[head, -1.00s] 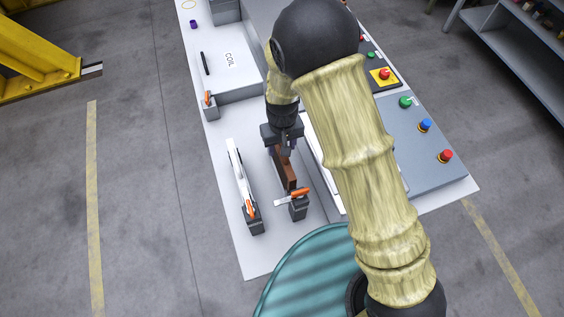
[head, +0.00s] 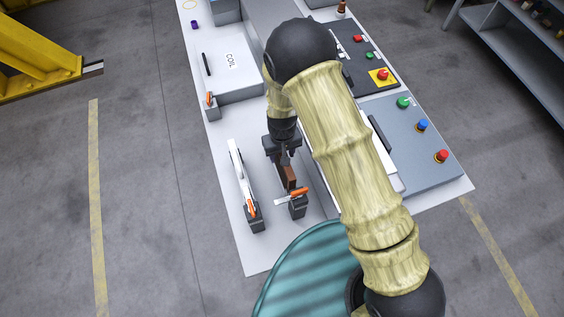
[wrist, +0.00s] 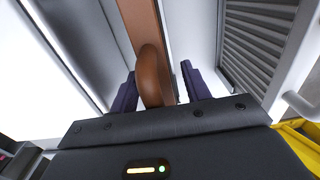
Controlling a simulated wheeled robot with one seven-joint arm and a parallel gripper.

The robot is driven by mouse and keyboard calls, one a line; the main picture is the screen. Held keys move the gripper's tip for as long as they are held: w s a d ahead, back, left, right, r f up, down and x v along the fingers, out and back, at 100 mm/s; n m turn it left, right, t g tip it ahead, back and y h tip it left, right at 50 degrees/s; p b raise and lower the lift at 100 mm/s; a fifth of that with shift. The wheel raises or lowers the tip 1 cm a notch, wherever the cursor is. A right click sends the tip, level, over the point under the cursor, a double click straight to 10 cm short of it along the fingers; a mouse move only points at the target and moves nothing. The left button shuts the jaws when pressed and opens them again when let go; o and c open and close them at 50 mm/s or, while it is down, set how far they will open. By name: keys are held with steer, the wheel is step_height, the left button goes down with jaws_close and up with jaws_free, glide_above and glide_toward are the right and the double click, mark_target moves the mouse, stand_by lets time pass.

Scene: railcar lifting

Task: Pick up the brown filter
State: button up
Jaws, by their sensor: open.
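The brown filter (head: 289,177) is a narrow upright brown piece on the white bench top, partly hidden under my gripper in the head view. In the wrist view the brown filter (wrist: 152,80) runs away from me, with a rounded near end between the fingers. My gripper (head: 283,155) is over the filter, pointing down. In the wrist view my gripper (wrist: 158,88) is open, with one dark finger on each side of the filter. I cannot tell whether either finger touches it.
An orange-handled clamp (head: 297,198) stands at the filter's near end. A white bar with an orange-tipped end (head: 243,180) lies to the left. A panel with coloured buttons (head: 416,135) is at the right, and a box marked COIL (head: 229,62) is at the back left.

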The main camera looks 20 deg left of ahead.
jaws_close()
steer(key=shift+r, duration=0.15)
stand_by(0.4)
steer(key=shift+a+r+b, duration=0.1)
steer(key=shift+r+b, duration=0.3)
steer(key=shift+r, duration=0.2)
step_height(320, 180, up, 17)
steer(key=b, duration=0.4)
steer(key=shift+f, duration=0.2)
